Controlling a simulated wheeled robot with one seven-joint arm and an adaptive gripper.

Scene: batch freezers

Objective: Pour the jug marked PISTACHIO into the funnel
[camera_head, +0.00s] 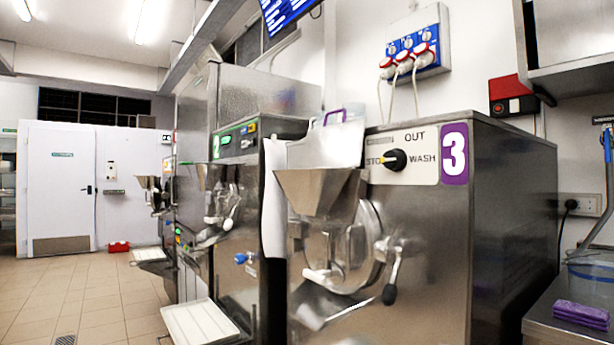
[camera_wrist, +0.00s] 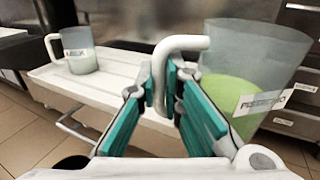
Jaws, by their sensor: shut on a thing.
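In the wrist view, my gripper (camera_wrist: 164,85) has its teal fingers closed around the white handle of a clear jug (camera_wrist: 258,58) holding green contents. The jug's white label is slanted and only partly legible, and looks like PISTACHIO. The jug is about upright, a little tilted in the picture; its base is hidden, so I cannot tell whether it touches anything. In the head view, a steel funnel (camera_head: 318,192) sits at the top front of the machine marked 3. Neither my gripper nor the jug shows in the head view.
Another jug (camera_wrist: 78,52) with a label and pale contents stands on a white shelf (camera_wrist: 105,85) in the wrist view. In the head view, more freezers line the left of machine 3 (camera_head: 420,240), with a white tray (camera_head: 198,325) low in front. The tiled floor (camera_head: 85,300) at left is open.

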